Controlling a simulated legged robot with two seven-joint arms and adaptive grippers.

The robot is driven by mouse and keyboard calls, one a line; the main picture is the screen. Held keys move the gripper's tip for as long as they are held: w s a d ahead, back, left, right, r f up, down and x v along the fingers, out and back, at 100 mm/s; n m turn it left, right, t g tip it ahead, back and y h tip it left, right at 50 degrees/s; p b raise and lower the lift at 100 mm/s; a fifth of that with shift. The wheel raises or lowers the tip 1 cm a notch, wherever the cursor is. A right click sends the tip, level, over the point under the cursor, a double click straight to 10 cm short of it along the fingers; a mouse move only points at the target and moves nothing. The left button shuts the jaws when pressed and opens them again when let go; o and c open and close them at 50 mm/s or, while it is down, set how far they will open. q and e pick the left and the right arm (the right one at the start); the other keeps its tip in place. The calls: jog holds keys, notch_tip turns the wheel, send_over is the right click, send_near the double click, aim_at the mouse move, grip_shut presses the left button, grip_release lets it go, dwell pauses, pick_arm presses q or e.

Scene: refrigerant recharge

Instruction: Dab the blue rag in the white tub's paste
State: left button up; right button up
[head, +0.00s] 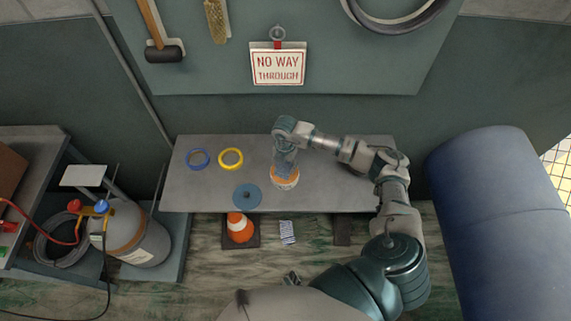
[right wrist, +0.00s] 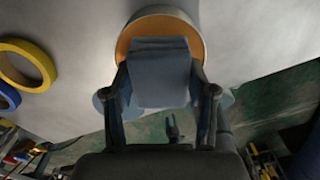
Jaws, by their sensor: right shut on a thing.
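My right gripper (head: 284,165) is over the work table, right at the tub. In the right wrist view (right wrist: 163,100) its fingers are shut on the blue rag (right wrist: 160,72), a folded blue-grey pad. The white tub (head: 287,185) stands upright on the table with orange paste inside. In the right wrist view the tub (right wrist: 198,32) lies just beyond the rag, which covers part of its mouth. I cannot tell whether the rag touches the paste. A small dark shape (head: 291,278) near my body may be my left gripper; its jaws are unclear.
On the grey table (head: 345,195) lie a blue ring (head: 198,168), a yellow ring (head: 231,150) and a blue disc (head: 247,186). An orange cone (head: 240,226) stands in front. A gas cylinder (head: 138,248) is at left, a large blue drum (head: 500,220) at right.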

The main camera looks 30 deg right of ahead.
aim_at(285, 165)
jog(key=shift+f, duration=0.45)
dwell(0.6)
jog(key=shift+f, duration=0.1)
dwell(0.9)
notch_tip(285, 165, up, 7)
jog(key=p, duration=0.5)
dwell(0.4)
dwell(0.6)
